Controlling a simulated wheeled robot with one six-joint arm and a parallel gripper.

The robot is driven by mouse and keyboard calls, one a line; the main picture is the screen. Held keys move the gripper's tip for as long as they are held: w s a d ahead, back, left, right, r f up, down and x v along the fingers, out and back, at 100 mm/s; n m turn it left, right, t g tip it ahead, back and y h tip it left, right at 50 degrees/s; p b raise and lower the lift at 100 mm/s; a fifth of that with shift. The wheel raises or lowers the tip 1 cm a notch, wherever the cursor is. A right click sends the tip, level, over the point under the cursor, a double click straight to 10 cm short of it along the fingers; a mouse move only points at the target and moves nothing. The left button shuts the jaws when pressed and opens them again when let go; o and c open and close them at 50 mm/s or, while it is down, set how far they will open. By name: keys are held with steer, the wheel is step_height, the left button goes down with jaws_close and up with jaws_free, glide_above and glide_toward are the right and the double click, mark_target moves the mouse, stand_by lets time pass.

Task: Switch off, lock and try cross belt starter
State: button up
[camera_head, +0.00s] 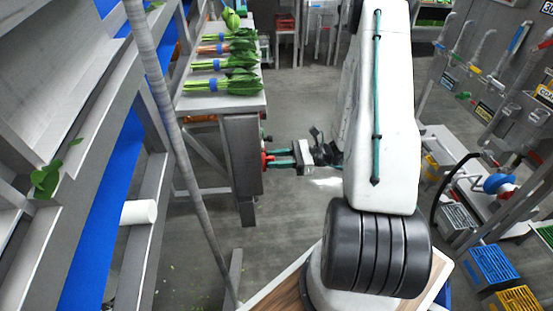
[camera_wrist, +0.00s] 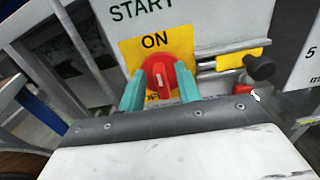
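The starter's red rotary switch (camera_wrist: 160,76) sits on a yellow plate (camera_wrist: 128,47) in the wrist view. ON is printed above it, and lettering below is mostly hidden. Its white mark appears close to upright, toward ON. My gripper (camera_wrist: 159,82) has its teal fingers apart, one on each side of the switch; I cannot tell whether they touch it. In the head view my gripper (camera_head: 271,159) reaches left to the red switch on the grey bench's end. Right of the switch, a metal bar carries a yellow block (camera_wrist: 232,61) and black knob (camera_wrist: 260,67).
A small red object (camera_wrist: 245,88) shows below the black knob. Bunched greens (camera_head: 225,84) lie on the bench top (camera_head: 225,103). A slanting pole (camera_head: 175,130) and grey racks stand left. Crates (camera_head: 492,264) and a rack of hanging tools are right. The floor below my gripper looks clear.

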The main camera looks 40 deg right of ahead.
jaws_close()
steer(key=shift+s+a+f+n, duration=0.1)
steer(key=shift+s+f+n, duration=0.1)
steer(key=shift+n, duration=2.8)
steer(key=shift+s+a+f+n, duration=0.1)
steer(key=shift+s+f+n, duration=0.1)
steer(key=shift+n, duration=2.8)
steer(key=shift+s+a+f+n, duration=0.1)
steer(key=shift+f+n, duration=0.1)
steer(key=shift+n, duration=2.8)
